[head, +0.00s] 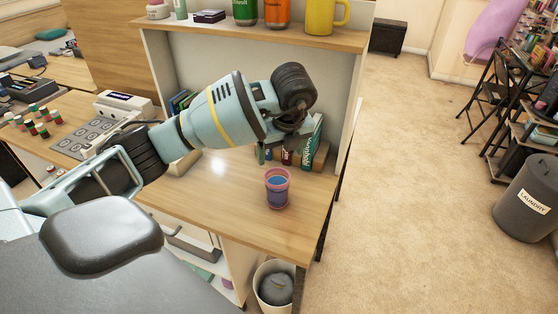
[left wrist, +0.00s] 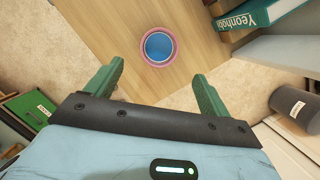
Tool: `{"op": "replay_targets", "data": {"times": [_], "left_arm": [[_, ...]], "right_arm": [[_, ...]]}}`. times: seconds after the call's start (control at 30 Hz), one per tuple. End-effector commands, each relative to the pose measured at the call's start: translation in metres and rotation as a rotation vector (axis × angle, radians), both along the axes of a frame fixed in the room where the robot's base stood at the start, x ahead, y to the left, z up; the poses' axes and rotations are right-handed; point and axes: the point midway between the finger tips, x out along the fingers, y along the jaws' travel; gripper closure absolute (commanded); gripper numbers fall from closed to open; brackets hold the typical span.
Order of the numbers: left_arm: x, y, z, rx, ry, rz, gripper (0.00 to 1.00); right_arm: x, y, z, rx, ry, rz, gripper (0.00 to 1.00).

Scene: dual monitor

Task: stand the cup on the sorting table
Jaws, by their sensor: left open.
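A pink cup (head: 277,190) with a blue inside stands upright on the wooden desk (head: 225,210), near its front right edge. In the left wrist view the cup (left wrist: 158,47) shows from above as a pink ring around blue, just ahead of the fingers and centred between them. My left gripper (left wrist: 159,76) is open and empty, with green fingers apart. In the head view the left gripper (head: 290,138) hangs over the desk, behind and above the cup, partly hidden by its own wrist. I cannot tell which surface is the sorting table. My right gripper is not in view.
Books (head: 313,143) and small bottles stand behind the cup, against the back panel. A shelf (head: 250,34) above holds a yellow mug (head: 325,16) and cans. A second table with small bottles (head: 40,128) is at left. A waste bin (head: 274,286) stands below the desk.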

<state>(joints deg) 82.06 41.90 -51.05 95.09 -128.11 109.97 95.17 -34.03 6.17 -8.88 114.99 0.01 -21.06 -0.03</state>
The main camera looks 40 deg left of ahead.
Motion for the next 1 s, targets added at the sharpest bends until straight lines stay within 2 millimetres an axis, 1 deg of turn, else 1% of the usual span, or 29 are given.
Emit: {"op": "replay_targets", "data": {"times": [0.03, 0.1, 0.2, 0.57, 0.67, 0.73, 0.77, 0.83, 0.87, 0.9, 0.97, 1.0], "left_arm": [[-0.001, -0.001, 0.006, 0.0, -0.001, 0.0, 0.19], [-0.001, -0.003, 0.011, 0.0, -0.002, 0.001, 0.19], [-0.002, -0.004, 0.015, 0.0, 0.0, 0.001, 0.19], [-0.003, -0.004, 0.016, 0.001, 0.001, 0.0, 0.19], [-0.003, -0.007, 0.013, -0.01, 0.007, -0.01, 0.19], [-0.007, -0.018, 0.0, -0.049, 0.026, -0.051, 0.19], [-0.009, -0.027, -0.007, -0.081, 0.038, -0.08, 0.19], [-0.02, -0.055, -0.032, -0.19, 0.078, -0.173, 0.19], [-0.027, -0.071, -0.045, -0.252, 0.097, -0.219, 0.19], [-0.038, -0.095, -0.061, -0.347, 0.12, -0.286, 0.19], [-0.058, -0.132, -0.081, -0.512, 0.149, -0.379, 0.19], [-0.072, -0.157, -0.091, -0.628, 0.16, -0.43, 0.19]], "right_arm": [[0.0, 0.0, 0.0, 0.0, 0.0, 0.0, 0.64], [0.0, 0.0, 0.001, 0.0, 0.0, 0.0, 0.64], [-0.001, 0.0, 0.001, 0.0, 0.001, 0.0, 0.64], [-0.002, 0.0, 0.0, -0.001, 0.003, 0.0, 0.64], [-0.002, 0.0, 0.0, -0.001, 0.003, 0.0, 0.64], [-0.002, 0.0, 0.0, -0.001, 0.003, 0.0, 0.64], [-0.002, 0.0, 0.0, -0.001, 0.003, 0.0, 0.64], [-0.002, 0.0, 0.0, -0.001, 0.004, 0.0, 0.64], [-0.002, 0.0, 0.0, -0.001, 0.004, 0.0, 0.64], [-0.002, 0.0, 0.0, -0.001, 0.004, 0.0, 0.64], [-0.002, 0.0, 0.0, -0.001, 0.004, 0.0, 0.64], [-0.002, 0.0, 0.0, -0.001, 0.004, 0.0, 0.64]]}}
